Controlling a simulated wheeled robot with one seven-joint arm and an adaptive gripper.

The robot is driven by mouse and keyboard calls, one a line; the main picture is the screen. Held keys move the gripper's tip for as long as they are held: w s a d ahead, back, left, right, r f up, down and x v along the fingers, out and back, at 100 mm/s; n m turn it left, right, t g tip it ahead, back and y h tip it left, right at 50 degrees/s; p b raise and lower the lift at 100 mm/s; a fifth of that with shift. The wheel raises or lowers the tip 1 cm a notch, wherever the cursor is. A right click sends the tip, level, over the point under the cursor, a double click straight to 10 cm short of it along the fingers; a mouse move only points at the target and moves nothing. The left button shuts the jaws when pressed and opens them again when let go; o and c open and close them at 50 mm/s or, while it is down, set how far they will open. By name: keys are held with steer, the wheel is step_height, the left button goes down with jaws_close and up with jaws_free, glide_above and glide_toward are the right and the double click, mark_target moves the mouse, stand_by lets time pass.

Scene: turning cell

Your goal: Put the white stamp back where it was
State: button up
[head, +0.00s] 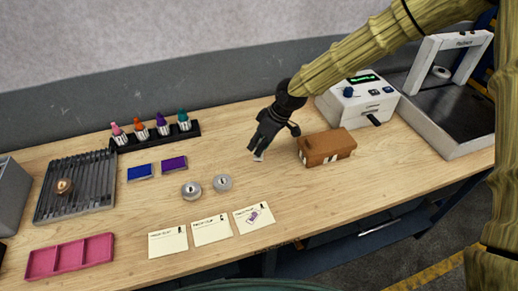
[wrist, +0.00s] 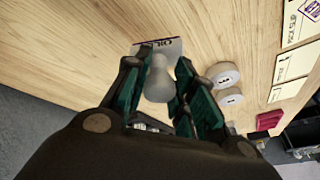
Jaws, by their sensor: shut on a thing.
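My gripper (head: 260,150) is over the middle of the table, left of the brown box. In the wrist view its fingers (wrist: 162,88) are closed around the pale, rounded handle of the white stamp (wrist: 158,78). A black rack (head: 198,128) at the back left holds several coloured stamps: pink, orange, purple and teal.
Blue (head: 140,172) and purple (head: 174,163) pads lie before the rack. Two round tins (head: 191,190) stand nearby, with cards (head: 212,230) in front. A brown box (head: 326,147) and white device (head: 357,105) are right. A ribbed grey tray (head: 85,195) and pink tray (head: 70,257) are left.

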steer(key=shift+s+f+p, duration=0.2)
steer(key=shift+f+p, duration=0.3)
steer(key=shift+f, duration=0.1)
step_height(320, 180, down, 2)
steer(key=shift+w+p, duration=0.15)
steer(key=shift+p, duration=0.15)
steer(key=o, duration=0.8)
steer(key=shift+f, duration=0.1)
steer(key=b+v, duration=0.3)
steer(key=v, duration=0.9)
steer(key=shift+a, duration=0.1)
